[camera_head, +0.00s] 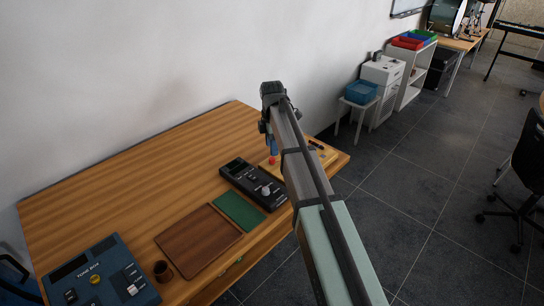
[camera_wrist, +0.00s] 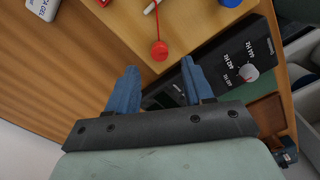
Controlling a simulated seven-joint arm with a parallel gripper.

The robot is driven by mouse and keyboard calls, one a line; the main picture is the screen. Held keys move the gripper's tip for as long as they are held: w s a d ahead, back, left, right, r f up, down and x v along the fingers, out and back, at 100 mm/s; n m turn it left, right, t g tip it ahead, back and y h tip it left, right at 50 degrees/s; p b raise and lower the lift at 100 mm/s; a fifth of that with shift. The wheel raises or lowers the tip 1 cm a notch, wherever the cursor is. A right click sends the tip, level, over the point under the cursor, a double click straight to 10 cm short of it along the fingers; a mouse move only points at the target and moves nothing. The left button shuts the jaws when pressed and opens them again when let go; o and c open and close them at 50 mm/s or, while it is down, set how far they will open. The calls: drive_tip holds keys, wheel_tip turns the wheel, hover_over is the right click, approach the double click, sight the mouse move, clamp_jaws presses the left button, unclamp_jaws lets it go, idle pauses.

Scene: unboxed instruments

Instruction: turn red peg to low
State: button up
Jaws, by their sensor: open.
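The red peg (camera_wrist: 159,50) has a round head and a thin red line running up from it. It lies at the edge of a light wooden board (camera_wrist: 190,22) in the wrist view. In the head view the red peg (camera_head: 272,160) shows small at the left end of the board (camera_head: 318,156), partly behind my arm. My gripper (camera_wrist: 157,68) is open and empty, with its two blue fingers apart on either side of the line to the peg. In the head view my gripper (camera_head: 273,146) is close to the peg; contact cannot be told. No low marking is legible.
A black tuner box (camera_head: 253,183) with a grey knob (camera_wrist: 248,73) and Hz labels stands beside the board. The back of the table (camera_head: 150,160) is clear.

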sight(272, 158)
drive_tip(key=shift+f, duration=2.75)
clamp_jaws()
